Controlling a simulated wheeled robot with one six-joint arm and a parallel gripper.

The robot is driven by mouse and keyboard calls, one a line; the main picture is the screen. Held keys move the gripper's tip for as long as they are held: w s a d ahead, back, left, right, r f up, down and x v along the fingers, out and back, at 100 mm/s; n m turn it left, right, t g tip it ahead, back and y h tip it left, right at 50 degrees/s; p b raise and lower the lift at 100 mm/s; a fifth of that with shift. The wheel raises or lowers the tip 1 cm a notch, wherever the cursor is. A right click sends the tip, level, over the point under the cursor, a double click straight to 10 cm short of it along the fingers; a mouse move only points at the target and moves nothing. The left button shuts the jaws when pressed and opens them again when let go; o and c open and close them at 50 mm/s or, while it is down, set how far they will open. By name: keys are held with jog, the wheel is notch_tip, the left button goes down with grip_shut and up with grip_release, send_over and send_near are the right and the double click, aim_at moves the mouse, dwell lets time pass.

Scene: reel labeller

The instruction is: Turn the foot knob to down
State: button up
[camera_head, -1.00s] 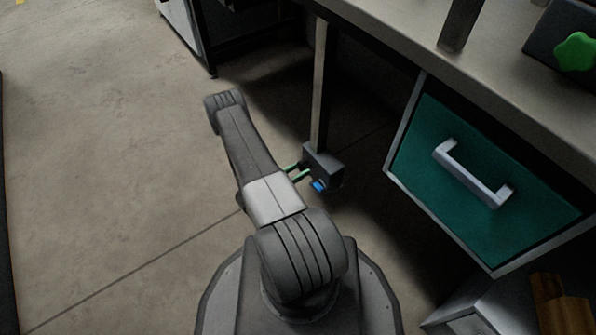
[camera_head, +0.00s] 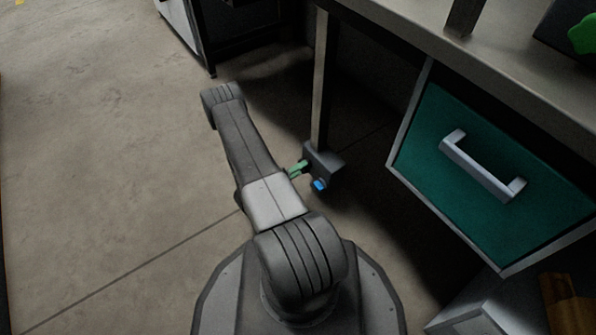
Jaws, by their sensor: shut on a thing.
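A dark foot block (camera_head: 324,160) sits at the bottom of the table leg, close to the floor. A small blue part (camera_head: 319,184) shows on its lower front. My gripper (camera_head: 299,167) reaches the block's left side from behind my grey arm, with its green fingers close together. It is shut on the foot knob, which is too small and covered by the fingers to make out. I cannot tell which way the knob points. Most of the gripper body is hidden behind my arm.
The table leg (camera_head: 320,85) rises just behind the block to the worktop (camera_head: 420,30). A teal drawer (camera_head: 470,200) with a light handle (camera_head: 482,167) stands to the right. The floor (camera_head: 110,150) on the left is clear.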

jog(key=m+b, duration=0.1)
jog(key=m, duration=3.1)
jog(key=shift+m, duration=0.4)
dwell(0.6)
jog(key=o, duration=1)
jog(key=shift+c, duration=0.2)
